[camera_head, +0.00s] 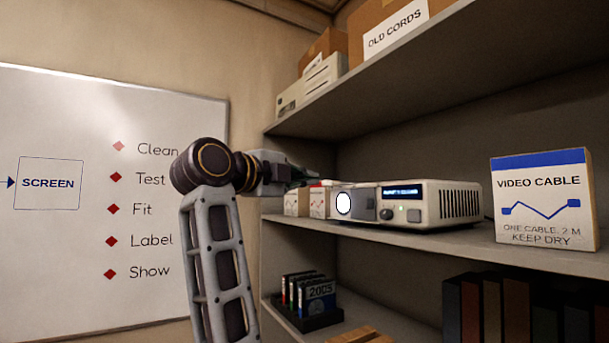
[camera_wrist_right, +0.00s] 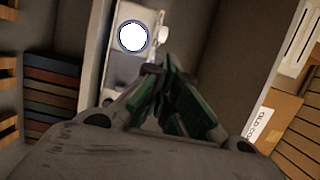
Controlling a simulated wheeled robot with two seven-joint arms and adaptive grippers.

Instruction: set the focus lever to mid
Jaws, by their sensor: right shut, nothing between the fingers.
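The projector (camera_head: 450,203) is a pale box on the middle shelf, with a bright round lens (camera_head: 344,203), a small lit display and a knob on its front. In the right wrist view the lens (camera_wrist_right: 132,36) glows near the top, with a small pale nub (camera_wrist_right: 163,35) beside it. I cannot tell whether that nub is the focus lever, nor its setting. My right gripper (camera_head: 314,175) is at the projector's lens end, above its top. Its green fingers (camera_wrist_right: 163,66) are shut and empty; contact with the projector cannot be made out. My left gripper is out of view.
Small boxes (camera_head: 297,202) stand left of the projector, and a video cable box (camera_head: 543,197) stands to its right. The upper shelf (camera_head: 440,75) hangs over the gripper and projector. A disc rack (camera_head: 308,302) and books are below. A whiteboard (camera_head: 100,300) is at left.

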